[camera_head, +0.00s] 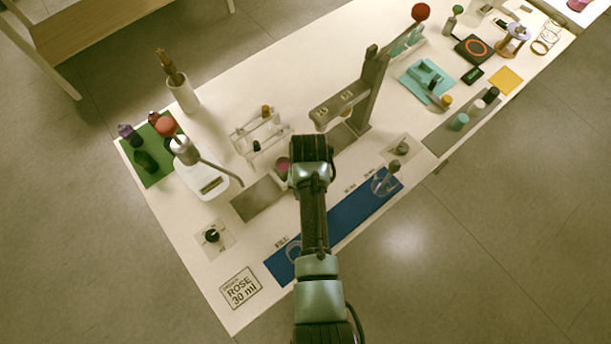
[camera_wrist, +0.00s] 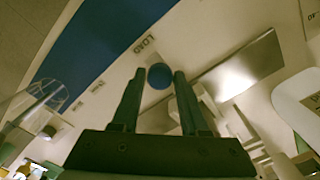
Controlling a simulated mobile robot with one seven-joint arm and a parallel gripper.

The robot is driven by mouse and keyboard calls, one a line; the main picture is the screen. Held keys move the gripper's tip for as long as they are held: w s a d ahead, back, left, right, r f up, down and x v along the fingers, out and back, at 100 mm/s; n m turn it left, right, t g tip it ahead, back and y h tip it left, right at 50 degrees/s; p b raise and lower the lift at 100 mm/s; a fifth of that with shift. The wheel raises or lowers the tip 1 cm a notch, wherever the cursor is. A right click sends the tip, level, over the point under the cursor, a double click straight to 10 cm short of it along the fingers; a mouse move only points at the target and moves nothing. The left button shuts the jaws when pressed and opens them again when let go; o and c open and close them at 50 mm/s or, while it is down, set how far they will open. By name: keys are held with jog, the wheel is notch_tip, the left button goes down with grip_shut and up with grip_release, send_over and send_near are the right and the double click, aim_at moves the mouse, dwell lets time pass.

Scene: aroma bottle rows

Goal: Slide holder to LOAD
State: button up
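My gripper (camera_wrist: 160,75) points down at the bench, its two dark fingers apart. In the wrist view a round blue disc (camera_wrist: 160,76) shows between the fingertips; I cannot tell whether they touch it. The word LOAD (camera_wrist: 145,43) is printed beside the blue strip (camera_wrist: 95,35). In the head view my gripper end (camera_head: 309,160) hides the bench beneath it, and my arm crosses the blue strip (camera_head: 345,215). A clear vessel with a grey upright part (camera_head: 386,183), perhaps the holder, stands at the strip's right end. It also shows in the wrist view (camera_wrist: 38,105).
A grey plate (camera_head: 258,199) and a pinkish round item (camera_head: 283,168) lie left of my gripper. A tall bracket (camera_head: 371,85) and a clear rack (camera_head: 261,135) stand behind. A white scale (camera_head: 209,182) and a knob (camera_head: 212,236) are at left. The front left bench is mostly flat.

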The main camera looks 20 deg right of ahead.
jog(key=o, duration=0.3)
notch_tip(320, 180, up, 13)
dwell(0.5)
jog(key=shift+w, duration=0.1)
dwell(0.4)
